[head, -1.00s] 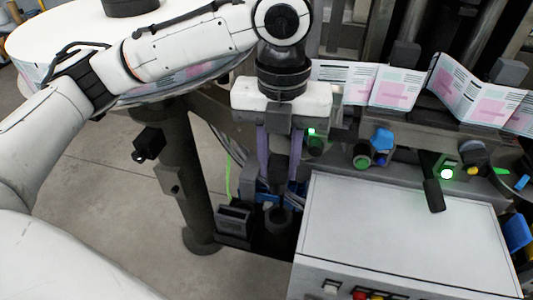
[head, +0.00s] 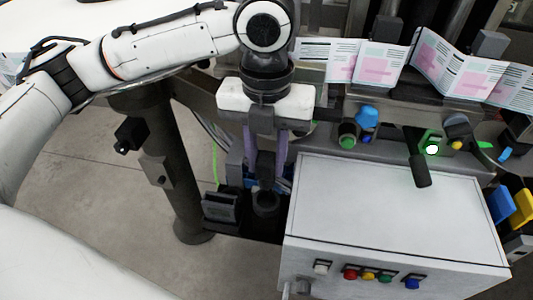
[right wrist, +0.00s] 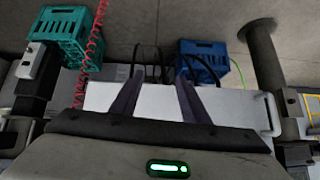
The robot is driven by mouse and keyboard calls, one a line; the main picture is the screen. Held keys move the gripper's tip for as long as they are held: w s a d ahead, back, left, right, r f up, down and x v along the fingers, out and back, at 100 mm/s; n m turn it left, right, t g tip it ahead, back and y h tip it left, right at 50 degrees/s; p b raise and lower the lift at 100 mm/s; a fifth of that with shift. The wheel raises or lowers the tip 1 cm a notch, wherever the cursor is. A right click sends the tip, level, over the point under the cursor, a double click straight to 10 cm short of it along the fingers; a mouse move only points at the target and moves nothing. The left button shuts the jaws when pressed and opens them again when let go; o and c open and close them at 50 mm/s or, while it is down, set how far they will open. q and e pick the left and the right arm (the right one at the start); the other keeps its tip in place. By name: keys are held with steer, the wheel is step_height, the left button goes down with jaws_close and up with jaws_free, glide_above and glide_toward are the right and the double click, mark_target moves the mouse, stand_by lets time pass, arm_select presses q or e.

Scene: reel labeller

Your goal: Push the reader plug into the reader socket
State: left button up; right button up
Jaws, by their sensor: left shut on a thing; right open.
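My left gripper (head: 265,180) points down beside the white cabinet, its two purple fingers shut on a dark upright piece (head: 265,166), which I take to be the reader plug. A dark round ring-shaped part (head: 266,204), perhaps the reader socket, sits just below the fingertips. I cannot tell whether the plug touches it or has entered it. The fingers hide part of this area. My right gripper (right wrist: 160,98) shows in the right wrist view, open with nothing between its fingers, over a white surface.
The white cabinet (head: 395,215) with coloured buttons stands right of the left gripper. A dark block (head: 221,206) is close on its left. Knobs and a lit green part (head: 432,149) sit behind. A teal crate (right wrist: 72,35) and blue crate (right wrist: 203,62) stand on the floor.

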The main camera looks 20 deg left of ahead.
arm_select(q)
steer(key=shift+f, duration=0.1)
steer(key=shift+f, duration=0.65)
steer(key=shift+r, duration=0.1)
steer(key=shift+r+p, duration=0.25)
steer(key=shift+p, duration=0.25)
stand_by(0.3)
